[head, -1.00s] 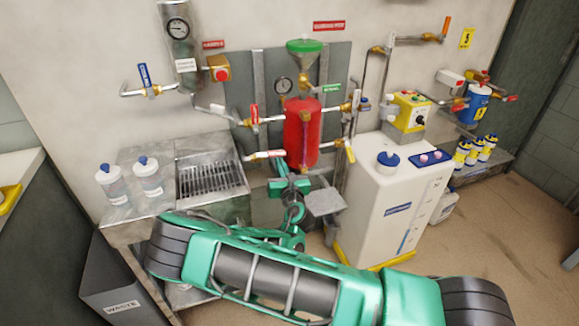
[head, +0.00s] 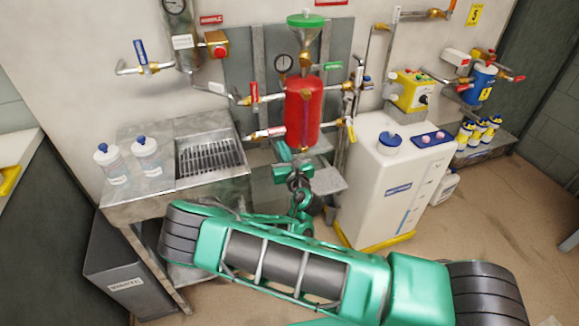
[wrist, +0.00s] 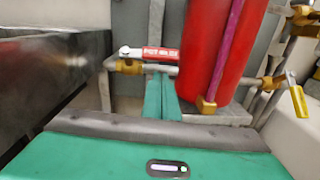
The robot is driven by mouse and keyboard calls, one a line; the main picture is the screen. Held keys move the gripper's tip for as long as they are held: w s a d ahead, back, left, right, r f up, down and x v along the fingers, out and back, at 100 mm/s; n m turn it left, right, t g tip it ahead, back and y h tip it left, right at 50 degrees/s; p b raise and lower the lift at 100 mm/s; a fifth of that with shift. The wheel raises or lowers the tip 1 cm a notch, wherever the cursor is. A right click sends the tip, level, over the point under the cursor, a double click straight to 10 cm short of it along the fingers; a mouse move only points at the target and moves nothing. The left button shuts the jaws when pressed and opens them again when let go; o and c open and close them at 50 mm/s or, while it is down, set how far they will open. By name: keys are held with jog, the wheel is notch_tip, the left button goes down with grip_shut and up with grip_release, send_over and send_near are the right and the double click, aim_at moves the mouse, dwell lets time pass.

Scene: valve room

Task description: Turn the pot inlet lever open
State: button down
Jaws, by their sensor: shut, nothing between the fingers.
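A red lever with white lettering (wrist: 160,53), which seems to read pot inlet, lies roughly level along a pipe in the wrist view. Its white end and a brass valve body (wrist: 130,66) are at the left. In the head view the lever (head: 266,132) is at the lower left of the red pot (head: 302,110). My gripper (wrist: 161,80) is shut and empty. Its green fingertips are just below the lever's right part; I cannot tell whether they touch it. In the head view my gripper (head: 282,147) is just below the pot's lower left side.
The red pot also stands close at right in the wrist view (wrist: 205,45). A yellow lever (wrist: 297,100) is farther right. A steel sink bench (head: 150,200) is left of my arm, and a white tank (head: 385,185) is to its right.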

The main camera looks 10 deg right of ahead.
jog(key=shift+s+d+f, duration=0.5)
jog(key=shift+s+d, duration=0.55)
jog(key=shift+s, duration=4.3)
jog(key=d+r+m+g+h, duration=0.1)
jog(key=d+r+m+h, duration=0.4)
jog(key=d+m, duration=0.4)
jog(key=d+r+m+g+h, duration=0.1)
jog(key=d+r+m+h, duration=0.3)
jog(key=d+m+h, duration=0.55)
jog(key=s+d+m+g+h, duration=0.1)
jog(key=s+d+m+g, duration=0.55)
jog(key=d, duration=0.35)
jog(key=s+d+m+g+h, duration=0.1)
jog(key=s+d+m+g, duration=0.5)
jog(key=d, duration=0.3)
jog(key=s+m+g+y, duration=0.55)
jog(key=s+m, duration=0.25)
jog(key=s, duration=0.5)
jog(key=s+a+r+m+t+y, duration=0.2)
jog(key=s+a+r+m+y, duration=0.2)
jog(key=s+a+r+y, duration=0.5)
jog(key=s+a+r, duration=0.1)
jog(key=s+r, duration=0.1)
jog(key=s, duration=0.1)
jog(key=shift+s+r, duration=0.2)
jog(key=shift+s, duration=0.1)
